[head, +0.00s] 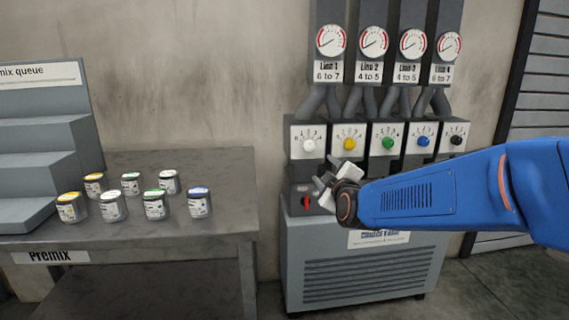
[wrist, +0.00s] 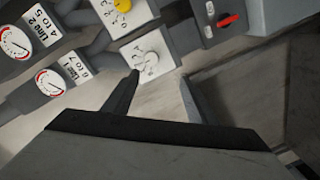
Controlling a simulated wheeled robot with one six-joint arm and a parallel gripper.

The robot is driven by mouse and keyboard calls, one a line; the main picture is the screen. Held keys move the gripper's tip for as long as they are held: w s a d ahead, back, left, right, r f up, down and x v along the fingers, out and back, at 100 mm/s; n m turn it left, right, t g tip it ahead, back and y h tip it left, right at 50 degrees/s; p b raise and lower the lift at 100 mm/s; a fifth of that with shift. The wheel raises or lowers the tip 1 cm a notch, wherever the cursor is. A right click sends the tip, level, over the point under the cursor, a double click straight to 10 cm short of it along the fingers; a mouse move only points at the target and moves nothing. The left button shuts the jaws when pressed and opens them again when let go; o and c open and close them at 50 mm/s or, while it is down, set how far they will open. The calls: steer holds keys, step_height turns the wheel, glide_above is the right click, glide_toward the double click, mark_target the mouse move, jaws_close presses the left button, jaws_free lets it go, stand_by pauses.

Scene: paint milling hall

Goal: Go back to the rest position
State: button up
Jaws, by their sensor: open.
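My gripper (head: 324,190) is in front of the dispenser cabinet in the head view, at the end of my blue arm, which reaches in from the right. It is near the red switch (head: 307,202) and below the white (head: 309,145) and yellow (head: 349,144) knobs. In the wrist view the two fingers of my gripper (wrist: 160,80) stand apart with nothing between them. The white-knob dial (wrist: 147,57) and the red switch (wrist: 229,20) lie beyond the fingertips there. I cannot tell the exact gap to the panel.
Green (head: 387,143), blue (head: 424,141) and black (head: 457,140) knobs continue the row, with several gauges (head: 374,42) above. The Premix table (head: 180,246) at left bears several paint cans (head: 156,206) and a grey stepped rack (head: 38,135). Open floor shows at the lower right.

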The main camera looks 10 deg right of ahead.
steer(key=s+d+f+m+g, duration=0.2)
steer(key=s+f+m+g, duration=0.1)
steer(key=s, duration=0.9)
steer(key=s+d+f+m+g, duration=0.2)
steer(key=s+f+m+g, duration=0.2)
steer(key=s, duration=0.9)
steer(key=s+d+f+m+g, duration=0.2)
steer(key=s+f+m+g, duration=0.2)
steer(key=s+f, duration=0.4)
steer(key=s+g, duration=0.1)
steer(key=s, duration=0.3)
steer(key=shift+s+d+f, duration=0.25)
steer(key=shift+d+f, duration=0.05)
steer(key=shift+f, duration=0.05)
steer(key=shift+w, duration=0.1)
